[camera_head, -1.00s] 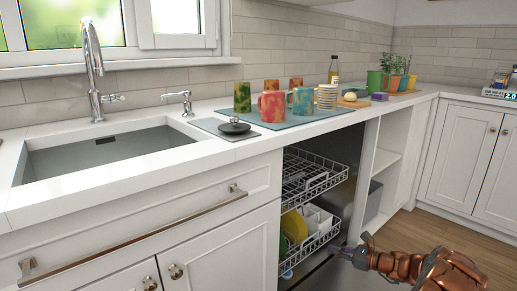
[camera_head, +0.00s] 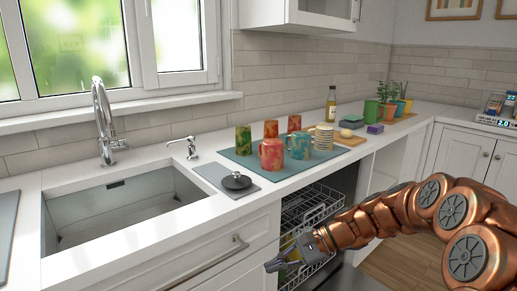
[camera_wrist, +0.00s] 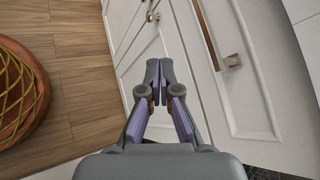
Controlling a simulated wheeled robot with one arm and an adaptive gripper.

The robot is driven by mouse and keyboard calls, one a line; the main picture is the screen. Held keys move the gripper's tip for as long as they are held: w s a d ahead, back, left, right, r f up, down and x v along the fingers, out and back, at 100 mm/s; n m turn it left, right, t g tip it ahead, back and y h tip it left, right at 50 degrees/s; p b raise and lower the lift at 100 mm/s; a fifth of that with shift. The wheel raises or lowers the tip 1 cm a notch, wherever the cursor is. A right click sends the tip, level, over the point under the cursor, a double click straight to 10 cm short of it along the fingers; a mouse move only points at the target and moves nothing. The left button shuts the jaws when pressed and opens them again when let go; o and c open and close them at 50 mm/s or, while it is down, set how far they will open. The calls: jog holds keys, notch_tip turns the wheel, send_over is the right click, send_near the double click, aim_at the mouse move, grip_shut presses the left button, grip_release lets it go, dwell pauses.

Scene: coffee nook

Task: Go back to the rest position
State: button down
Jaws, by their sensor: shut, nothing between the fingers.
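My gripper (camera_head: 274,264) is shut and empty, in front of the open dishwasher and the cabinet beside it. It also shows in the wrist view (camera_wrist: 160,68), with its fingertips together over white cabinet fronts (camera_wrist: 262,75) and the wooden floor (camera_wrist: 75,75). My copper-coloured arm reaches in from the right of the head view. The fingers touch nothing that I can make out.
The dishwasher racks (camera_head: 310,207) are partly hidden behind my arm. Mugs stand on a blue-grey mat (camera_head: 238,153) on the counter, right of the sink (camera_head: 125,208). A bar handle (camera_head: 205,262) juts from the cabinet front. A round woven basket (camera_wrist: 22,95) stands on the floor.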

jog(key=s+d+r+n+g+h+p, duration=0.1)
jog(key=s+r+n+h+p, duration=0.3)
jog(key=s, duration=0.5)
jog(key=s+d+r+n+g+h+p, duration=0.1)
jog(key=s+r+n+h+p, duration=0.1)
jog(key=s+r+p, duration=0.45)
jog(key=s+d+r+n+h+p, duration=0.2)
jog(key=s+d+r+h+p, duration=0.1)
jog(key=s+d, duration=0.3)
jog(key=s+d+r+n+t+h+p, duration=0.1)
jog(key=s+d+r+p, duration=0.4)
jog(key=s, duration=0.5)
jog(key=shift+s+d+r+n+h+p, duration=0.2)
jog(key=shift+d+n+h+p, duration=0.3)
jog(key=shift+h, duration=0.5)
jog(key=shift+a, duration=0.1)
